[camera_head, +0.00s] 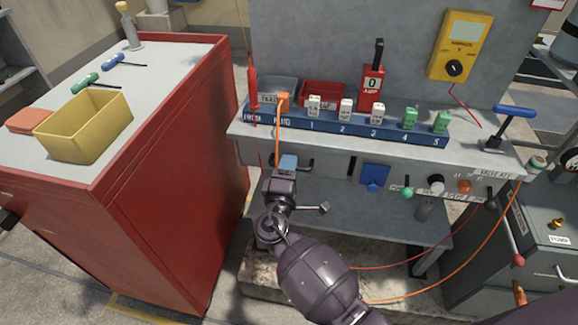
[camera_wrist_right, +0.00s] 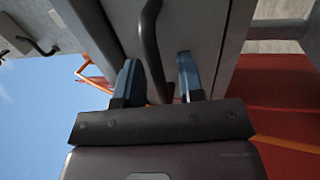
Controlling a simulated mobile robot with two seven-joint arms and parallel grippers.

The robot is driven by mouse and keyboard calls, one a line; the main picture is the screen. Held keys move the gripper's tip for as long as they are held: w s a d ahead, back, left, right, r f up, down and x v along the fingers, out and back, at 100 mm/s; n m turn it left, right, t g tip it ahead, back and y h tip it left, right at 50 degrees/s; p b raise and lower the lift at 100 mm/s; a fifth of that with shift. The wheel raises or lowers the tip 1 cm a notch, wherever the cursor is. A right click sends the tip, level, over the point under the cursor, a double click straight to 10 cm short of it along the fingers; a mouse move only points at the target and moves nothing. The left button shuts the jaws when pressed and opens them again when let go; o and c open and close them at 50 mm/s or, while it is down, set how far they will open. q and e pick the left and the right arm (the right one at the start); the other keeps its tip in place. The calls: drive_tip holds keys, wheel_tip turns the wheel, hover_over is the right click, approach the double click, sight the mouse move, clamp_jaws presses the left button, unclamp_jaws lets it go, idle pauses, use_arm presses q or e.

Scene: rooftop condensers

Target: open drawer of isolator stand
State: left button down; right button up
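The isolator stand (camera_head: 495,160) is a grey bench with a back panel and a blue switch strip. Its drawer front (camera_head: 330,167) is at the left under the worktop, partly hidden by my right gripper (camera_head: 287,163). A dark bar handle (camera_head: 307,164) shows beside the blue fingertips. In the right wrist view, the handle (camera_wrist_right: 152,50) on the grey drawer front (camera_wrist_right: 195,22) runs between the two blue fingers of my right gripper (camera_wrist_right: 158,78). The fingers are apart, with a gap on each side of the handle. My left gripper is out of view.
A red cabinet (camera_head: 175,180) stands close on the left, with a yellow bin (camera_head: 85,130) on top. A lower shelf (camera_head: 385,220) lies under the worktop. Orange and red cables hang at the right, near a grey pump unit (camera_head: 545,235).

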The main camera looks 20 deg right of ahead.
clamp_jaws()
drive_tip(key=r+v, duration=0.2)
drive_tip(key=v, duration=1.2)
drive_tip(key=shift+s+r, duration=0.2)
drive_tip(key=shift+s, duration=0.1)
drive_tip(key=shift+a, duration=0.15)
unclamp_jaws()
